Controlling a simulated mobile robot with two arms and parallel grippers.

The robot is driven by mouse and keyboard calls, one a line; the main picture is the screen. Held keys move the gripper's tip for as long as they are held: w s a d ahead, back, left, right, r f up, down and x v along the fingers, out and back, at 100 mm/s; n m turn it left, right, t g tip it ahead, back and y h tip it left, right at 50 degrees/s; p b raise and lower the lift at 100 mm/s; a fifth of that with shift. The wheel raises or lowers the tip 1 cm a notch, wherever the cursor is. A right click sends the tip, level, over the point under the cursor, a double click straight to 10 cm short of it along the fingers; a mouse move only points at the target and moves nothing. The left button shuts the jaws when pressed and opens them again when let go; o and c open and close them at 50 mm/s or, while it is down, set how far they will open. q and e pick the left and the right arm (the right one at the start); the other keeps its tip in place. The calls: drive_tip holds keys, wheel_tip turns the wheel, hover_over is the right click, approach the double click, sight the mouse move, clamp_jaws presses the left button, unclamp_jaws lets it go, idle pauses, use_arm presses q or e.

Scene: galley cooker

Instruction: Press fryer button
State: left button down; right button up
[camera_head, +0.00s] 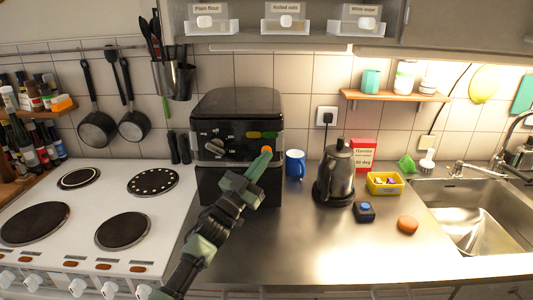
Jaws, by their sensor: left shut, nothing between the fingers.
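The black fryer (235,103) stands on the steel counter against the tiled wall, right of the hob. Its front has dials (215,146) on the left and small green and yellow marked parts (262,135) on the right. A small orange spot (267,149) shows just at my left gripper's tip; it looks like a button. My left gripper (262,157) is shut and empty, pointing up at the right part of the fryer's front. I cannot tell whether the tip touches it. The arm and gripper hide part of the fryer's lower right front. My right gripper is not in view.
A blue mug (295,163) stands close right of the fryer, then a dark kettle (336,175), a yellow tub (384,183) and a sink (480,215). The white hob (95,210) is on the left.

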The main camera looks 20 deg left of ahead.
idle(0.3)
use_arm(q)
drive_tip(key=shift+w+a, duration=0.1)
drive_tip(key=shift+w, duration=0.25)
idle(0.3)
drive_tip(key=shift+s, duration=0.1)
drive_tip(key=shift+s+d+p, duration=0.25)
drive_tip(key=shift+s+p, duration=0.1)
drive_tip(key=shift+s, duration=0.35)
drive_tip(key=s+p, duration=0.1)
drive_tip(key=s, duration=0.1)
drive_tip(key=s+d+p, duration=0.1)
drive_tip(key=s+p, duration=0.1)
drive_tip(key=shift+s+d, duration=0.2)
drive_tip(key=shift+s, duration=0.2)
drive_tip(key=shift+f, duration=0.1)
idle(0.6)
